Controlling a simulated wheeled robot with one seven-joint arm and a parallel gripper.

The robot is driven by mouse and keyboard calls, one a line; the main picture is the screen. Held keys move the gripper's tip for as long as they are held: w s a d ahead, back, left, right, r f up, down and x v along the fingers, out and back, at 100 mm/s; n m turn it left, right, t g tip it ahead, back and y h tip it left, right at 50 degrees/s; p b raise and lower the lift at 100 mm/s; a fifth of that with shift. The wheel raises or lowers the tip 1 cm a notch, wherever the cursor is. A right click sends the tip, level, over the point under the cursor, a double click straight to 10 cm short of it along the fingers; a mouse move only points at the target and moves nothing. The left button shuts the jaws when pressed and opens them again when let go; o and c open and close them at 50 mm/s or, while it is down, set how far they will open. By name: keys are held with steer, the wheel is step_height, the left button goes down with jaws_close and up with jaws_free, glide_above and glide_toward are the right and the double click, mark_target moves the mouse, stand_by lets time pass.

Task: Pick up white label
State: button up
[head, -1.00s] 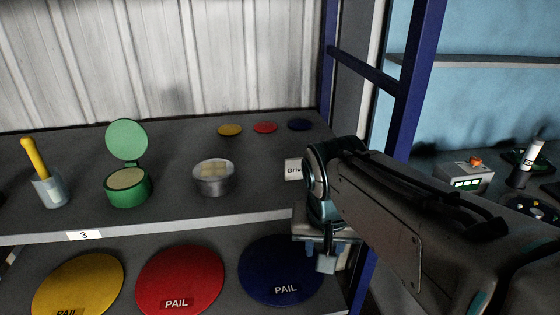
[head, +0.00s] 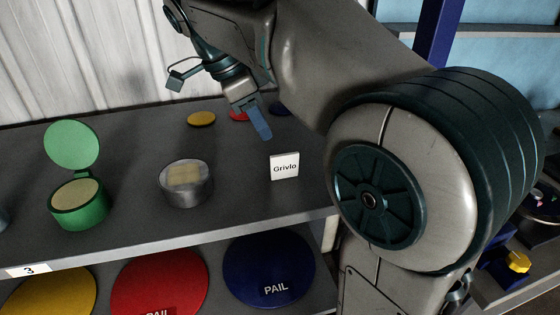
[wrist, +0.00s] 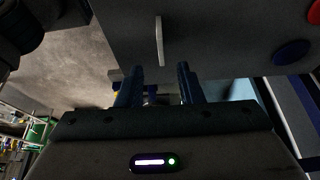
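The white label (head: 284,166), marked "Grivlo", stands upright on the grey upper shelf near its front right. In the wrist view the label (wrist: 159,41) shows edge-on as a thin white strip, ahead of the gap between my fingers. My gripper (head: 262,128) is above and slightly behind the label in the head view, its blue fingers pointing down. In the wrist view my gripper (wrist: 159,80) is open, with nothing between the fingers. The label looks apart from both fingers.
A round metal tin (head: 186,184) stands left of the label, with an open green container (head: 78,203) further left. Small yellow (head: 201,118), red and blue discs lie behind. Large pail lids, including a blue one (head: 268,265), are on the shelf below.

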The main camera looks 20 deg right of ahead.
mark_target(283, 155)
steer(key=x, duration=0.7)
steer(key=shift+d+f, duration=0.1)
steer(key=shift+d, duration=0.05)
steer(key=shift+d+p+x, duration=0.25)
steer(key=shift+p+x, duration=0.5)
steer(key=shift+x, duration=1.85)
jaws_close()
